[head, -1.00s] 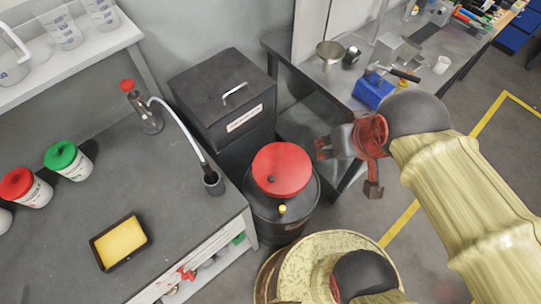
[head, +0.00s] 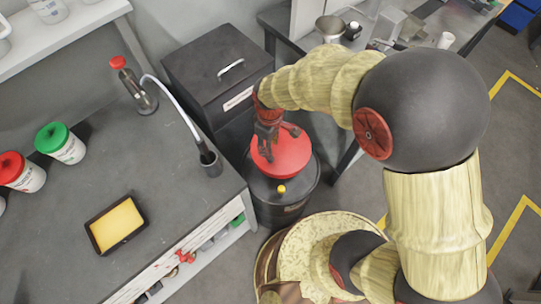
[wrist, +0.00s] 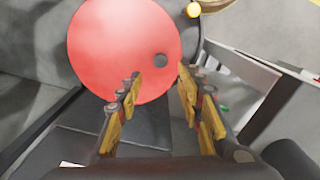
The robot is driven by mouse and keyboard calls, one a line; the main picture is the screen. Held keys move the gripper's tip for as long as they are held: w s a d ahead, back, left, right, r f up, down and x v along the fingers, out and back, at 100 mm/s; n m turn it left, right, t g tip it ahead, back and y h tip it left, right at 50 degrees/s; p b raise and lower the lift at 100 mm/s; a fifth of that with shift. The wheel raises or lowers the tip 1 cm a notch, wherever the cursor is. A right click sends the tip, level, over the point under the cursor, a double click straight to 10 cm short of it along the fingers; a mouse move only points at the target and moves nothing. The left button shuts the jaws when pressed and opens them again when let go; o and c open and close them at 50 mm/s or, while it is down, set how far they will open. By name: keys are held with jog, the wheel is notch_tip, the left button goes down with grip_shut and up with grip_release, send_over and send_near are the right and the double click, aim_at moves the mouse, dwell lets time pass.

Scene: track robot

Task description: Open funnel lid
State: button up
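The funnel lid (head: 292,157) is a round red disc lying flat and closed on a black drum (head: 291,212). It also fills the upper left of the wrist view (wrist: 115,45). My gripper (head: 269,145) is over the lid, fingers pointing down. In the wrist view my gripper (wrist: 159,76) is open, with the knob between and just beyond its fingertips. I see no clear contact.
A small yellow cap (head: 281,189) is on the drum top. A black box with a handle (head: 222,82) stands behind the drum.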

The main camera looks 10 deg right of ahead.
jog(key=shift+f+n, duration=0.25)
jog(key=shift+n, duration=0.15)
notch_tip(320, 180, down, 8)
jog(key=b, duration=0.3)
jog(key=shift+r, duration=0.25)
jog(key=shift+c, duration=0.5)
jog(key=c, duration=0.8)
grip_shut()
